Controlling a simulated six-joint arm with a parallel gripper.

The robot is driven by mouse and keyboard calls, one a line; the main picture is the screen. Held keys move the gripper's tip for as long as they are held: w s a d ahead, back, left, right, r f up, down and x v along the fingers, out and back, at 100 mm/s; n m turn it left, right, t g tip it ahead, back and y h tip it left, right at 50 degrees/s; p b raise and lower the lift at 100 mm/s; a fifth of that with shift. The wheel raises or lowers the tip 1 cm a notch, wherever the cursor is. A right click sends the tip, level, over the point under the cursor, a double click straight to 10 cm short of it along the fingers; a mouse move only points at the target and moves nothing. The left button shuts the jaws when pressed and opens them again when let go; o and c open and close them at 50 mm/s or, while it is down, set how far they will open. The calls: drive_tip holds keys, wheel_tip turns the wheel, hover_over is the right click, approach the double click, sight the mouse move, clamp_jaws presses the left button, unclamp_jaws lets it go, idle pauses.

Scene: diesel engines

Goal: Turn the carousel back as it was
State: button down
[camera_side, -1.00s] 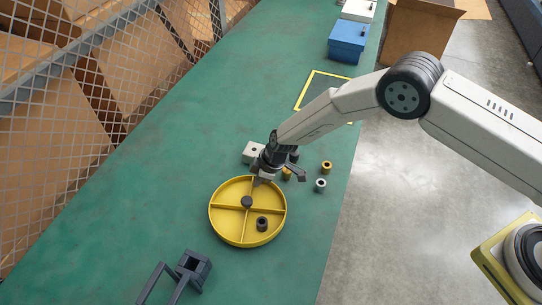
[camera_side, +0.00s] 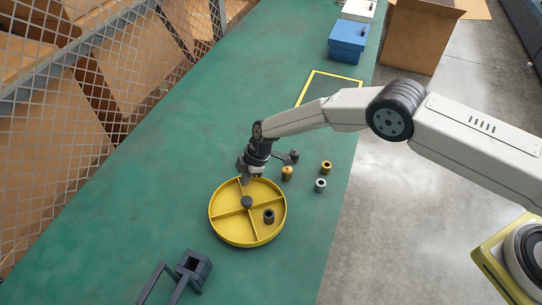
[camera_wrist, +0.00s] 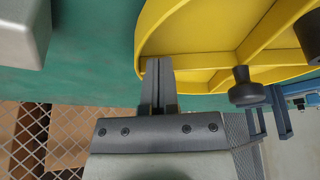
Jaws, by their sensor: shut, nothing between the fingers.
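The yellow round carousel (camera_side: 232,226) lies on the green bench, split by cross dividers into compartments, with a dark knob (camera_side: 247,202) at its centre. A dark hollow cylinder (camera_side: 268,216) stands in its right-hand compartment. My gripper (camera_side: 245,181) is shut and empty, pointing down at the carousel's far rim. In the wrist view, the shut fingers (camera_wrist: 158,66) overlap the yellow rim (camera_wrist: 146,40), close to a divider. I cannot tell for sure whether they touch it. The knob also shows in the wrist view (camera_wrist: 246,88).
Small yellow parts (camera_side: 326,167) and a silver one (camera_side: 320,185) stand to the right of the carousel. A dark holder with bars (camera_side: 194,268) stands in front. A pale block (camera_wrist: 22,32) shows in the wrist view. A blue box (camera_side: 348,40) stands far back.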

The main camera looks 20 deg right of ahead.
sight(221, 196)
drive_tip(key=shift+w+a+n+g, duration=0.2)
drive_tip(key=shift+a+n+g, duration=0.1)
drive_tip(key=shift+a+n, duration=0.45)
drive_tip(key=shift+a, duration=1.35)
drive_tip(key=shift+s+a, duration=0.2)
drive_tip(key=shift+a, duration=0.35)
drive_tip(key=shift+s+a, duration=0.2)
drive_tip(key=shift+a, duration=0.5)
drive_tip(key=shift+r, duration=0.15)
drive_tip(key=w+v, duration=0.2)
drive_tip(key=v, duration=0.7)
drive_tip(key=shift+a+r, duration=0.3)
drive_tip(key=shift+r, duration=0.05)
